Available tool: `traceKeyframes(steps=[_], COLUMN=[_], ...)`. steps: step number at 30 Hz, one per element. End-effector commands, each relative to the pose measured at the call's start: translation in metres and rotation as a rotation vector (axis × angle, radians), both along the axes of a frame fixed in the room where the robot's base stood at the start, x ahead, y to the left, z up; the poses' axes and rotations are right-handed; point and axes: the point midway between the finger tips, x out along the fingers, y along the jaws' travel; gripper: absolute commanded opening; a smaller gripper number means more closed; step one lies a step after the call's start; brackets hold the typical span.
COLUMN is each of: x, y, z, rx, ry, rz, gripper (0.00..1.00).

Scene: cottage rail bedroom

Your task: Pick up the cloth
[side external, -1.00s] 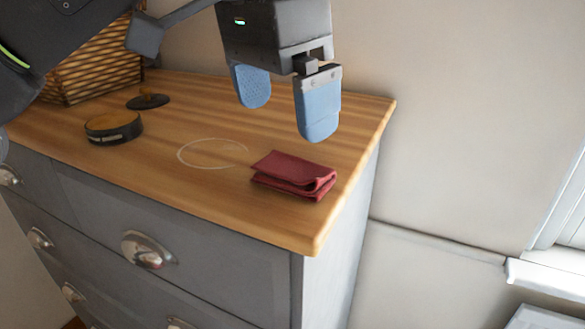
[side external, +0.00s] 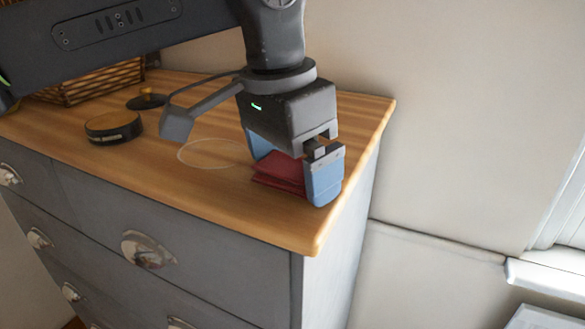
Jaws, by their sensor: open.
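The folded dark red cloth (side external: 280,175) lies on the wooden top of the dresser (side external: 215,205), near its front right corner. My gripper (side external: 290,182) is lowered over it with its blue fingers apart. One finger stands at the cloth's right end, and the other is behind its left part, mostly hidden by the gripper body and the cloth. The right part of the cloth is hidden behind the near finger. I cannot tell whether either finger touches it.
A pale ring mark (side external: 200,153) lies on the wood left of the cloth. A round dark tin (side external: 113,128), a small dark lid with a knob (side external: 148,100) and a wicker basket (side external: 95,85) stand further left. The dresser's front and right edges are close to the cloth.

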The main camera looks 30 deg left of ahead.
Motion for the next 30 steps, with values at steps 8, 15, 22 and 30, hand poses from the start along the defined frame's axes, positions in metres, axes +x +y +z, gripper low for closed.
traceKeyframes(steps=[8, 15, 22, 30], x=[0.0, 0.0, 0.0, 0.001], y=[0.0, 0.0, 0.0, 0.0], z=[-0.001, -0.001, 0.0, 0.01], rx=[-0.001, 0.0, -0.001, -0.002], ry=[-0.002, -0.001, -0.002, -0.002], rz=[0.0, 0.0, 0.0, 0.0], gripper=[0.97, 0.74, 0.73, 0.73])
